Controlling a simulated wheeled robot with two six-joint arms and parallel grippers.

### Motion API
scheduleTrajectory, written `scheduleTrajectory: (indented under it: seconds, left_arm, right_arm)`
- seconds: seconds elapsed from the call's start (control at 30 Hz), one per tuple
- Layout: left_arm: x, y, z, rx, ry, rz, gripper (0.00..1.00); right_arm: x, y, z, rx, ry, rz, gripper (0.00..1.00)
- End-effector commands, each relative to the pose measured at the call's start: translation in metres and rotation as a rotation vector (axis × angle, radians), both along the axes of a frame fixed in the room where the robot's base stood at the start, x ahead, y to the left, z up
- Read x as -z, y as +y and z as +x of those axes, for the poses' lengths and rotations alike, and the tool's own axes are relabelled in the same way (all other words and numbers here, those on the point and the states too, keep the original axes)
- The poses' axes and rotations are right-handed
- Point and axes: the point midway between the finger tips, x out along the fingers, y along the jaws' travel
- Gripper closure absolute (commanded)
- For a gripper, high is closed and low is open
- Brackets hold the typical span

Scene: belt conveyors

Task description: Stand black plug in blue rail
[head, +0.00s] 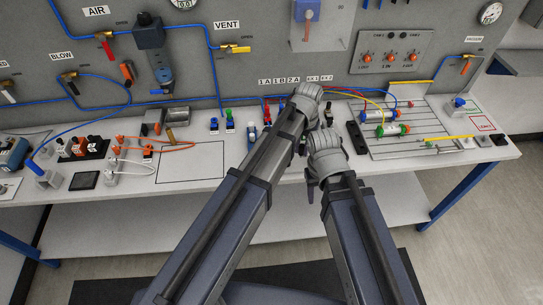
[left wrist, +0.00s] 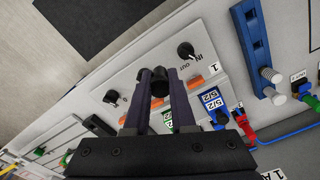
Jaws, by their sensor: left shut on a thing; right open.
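My left gripper (left wrist: 153,82) is shut on the black plug (left wrist: 159,86), a dark rounded piece between its fingertips in the left wrist view. It is above a pale panel; the gap below it is hard to judge. The blue rail (left wrist: 256,42) lies to the right in that view, apart from the plug, with pale round-headed pegs at its lower end. In the head view my left gripper (head: 308,98) is the higher one, and its fingers and the plug are hidden. The rail seems hidden behind my left arm there. My right gripper (head: 315,180) is open, lower and close beside the left.
The pale panel carries black knobs (left wrist: 187,50) and orange pieces (left wrist: 195,82). Blue 5/2 tags (left wrist: 210,99) and coloured fittings (left wrist: 238,122) stand beside it. A black block (head: 357,137) and a cylinder board (head: 400,150) lie right of my grippers. An outlined area (head: 190,165) at left is mostly clear.

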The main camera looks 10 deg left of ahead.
Motion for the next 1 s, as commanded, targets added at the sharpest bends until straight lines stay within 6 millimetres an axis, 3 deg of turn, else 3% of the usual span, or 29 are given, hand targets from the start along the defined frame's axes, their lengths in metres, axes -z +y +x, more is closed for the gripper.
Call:
scheduleTrajectory:
  seconds: [0.2, 0.4, 0.6, 1.0]
  left_arm:
    - [-0.001, 0.081, -0.010, -0.131, 0.000, 0.000, 1.00]
    - [-0.002, 0.139, -0.022, -0.232, 0.000, 0.000, 1.00]
    - [-0.002, 0.157, -0.026, -0.265, 0.000, 0.000, 1.00]
    - [0.013, 0.157, -0.025, -0.265, 0.000, 0.000, 1.00]
  right_arm:
    - [-0.001, 0.000, 0.000, 0.000, 0.000, 0.000, 0.50]
    - [-0.002, 0.000, 0.000, 0.000, 0.000, 0.000, 0.50]
    - [-0.002, 0.000, 0.000, 0.000, 0.000, 0.000, 0.50]
    - [0.014, 0.000, 0.000, 0.000, 0.000, 0.000, 0.50]
